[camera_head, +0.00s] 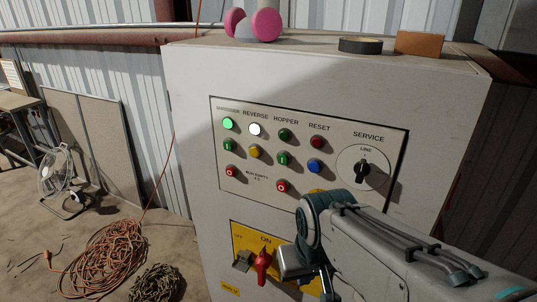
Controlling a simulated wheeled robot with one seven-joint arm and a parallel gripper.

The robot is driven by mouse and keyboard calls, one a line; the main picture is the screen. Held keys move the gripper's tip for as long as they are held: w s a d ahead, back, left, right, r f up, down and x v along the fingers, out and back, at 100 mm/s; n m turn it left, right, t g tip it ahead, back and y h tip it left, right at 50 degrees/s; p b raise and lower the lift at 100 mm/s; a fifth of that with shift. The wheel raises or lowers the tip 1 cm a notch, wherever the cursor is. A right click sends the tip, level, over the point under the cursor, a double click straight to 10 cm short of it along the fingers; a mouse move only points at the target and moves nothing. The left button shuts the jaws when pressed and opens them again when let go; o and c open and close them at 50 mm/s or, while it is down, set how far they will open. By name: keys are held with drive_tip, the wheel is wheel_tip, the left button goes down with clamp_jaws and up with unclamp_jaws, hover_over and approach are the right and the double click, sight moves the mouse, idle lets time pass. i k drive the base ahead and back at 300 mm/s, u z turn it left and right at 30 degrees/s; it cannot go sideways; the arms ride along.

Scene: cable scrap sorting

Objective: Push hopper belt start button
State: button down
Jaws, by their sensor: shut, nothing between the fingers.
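The control panel (345,140) is on the front of a light grey cabinet. Under the HOPPER label, a dark green lamp (285,135) sits above a green button (282,158), with a red button (283,186) lower down. The green button is uncovered. My arm comes in from the lower right, with its teal wrist joint in front of the panel's lower edge, below and right of the hopper buttons. A grey block of my wrist hangs over the yellow switch plate. My gripper's fingers cannot be made out. No contact with the green button shows.
Other controls are a lit green lamp (228,123), white lamp (255,129), yellow button (255,151), blue button (314,166) and SERVICE knob (363,172). A red handle (263,266) is close beside my wrist. Orange cable (105,258) and a fan (60,176) are on the floor at left.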

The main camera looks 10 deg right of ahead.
sight(283, 159)
drive_tip(key=z, duration=2.35)
drive_tip(key=k, duration=0.8)
drive_tip(key=u, duration=0.65)
